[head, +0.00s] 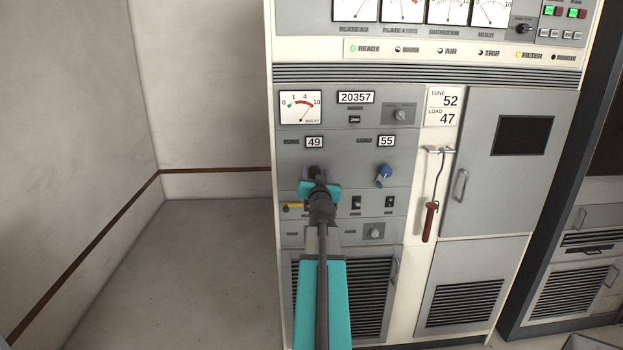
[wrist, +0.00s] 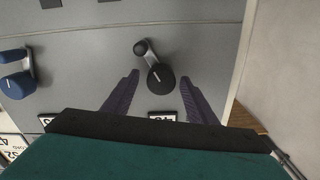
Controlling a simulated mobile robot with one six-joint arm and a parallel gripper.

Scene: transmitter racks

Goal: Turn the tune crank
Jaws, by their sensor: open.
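The tune crank (wrist: 148,57) is a short grey arm with black ends on the grey cabinet face, below the counter reading 49 (head: 314,142). In the head view its dark part (head: 315,171) shows just past my gripper (head: 319,184), which hides most of it. In the wrist view my gripper (wrist: 159,80) is open, its two dark fingers on either side of the larger black end with gaps at both sides. I cannot tell how far the fingertips are from the panel. A card (head: 443,105) reads TUNE 52, LOAD 47.
A blue crank (head: 384,176) sits to the right under the counter reading 55 (head: 387,141); it also shows at the wrist view's left (wrist: 17,76). A red-handled rod (head: 430,221) hangs on the cabinet further right. The floor left of the cabinet is clear.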

